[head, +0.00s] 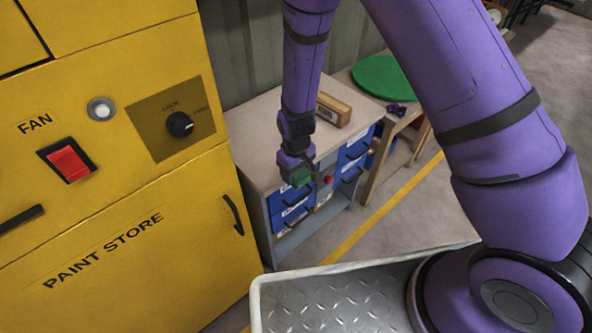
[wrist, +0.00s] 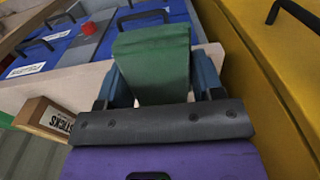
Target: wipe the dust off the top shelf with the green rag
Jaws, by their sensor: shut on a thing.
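The green rag (head: 298,178) is in my gripper (head: 296,168), in front of the grey drawer unit (head: 262,137) in the head view. In the wrist view the folded rag (wrist: 153,60) stands out between the two blue-grey fingers of my gripper (wrist: 160,84), which is shut on it. The unit's pale top and blue drawers (head: 292,207) lie beyond and around the rag. I cannot make out which surface is the top shelf, and I see no dust.
The yellow paint store cabinet (head: 110,190), with a red switch (head: 67,160) and dark handles, stands close on the left. A wooden box (head: 334,108) is on the unit's top. A bench with a green disc (head: 383,76) stands behind. Open floor lies to the right.

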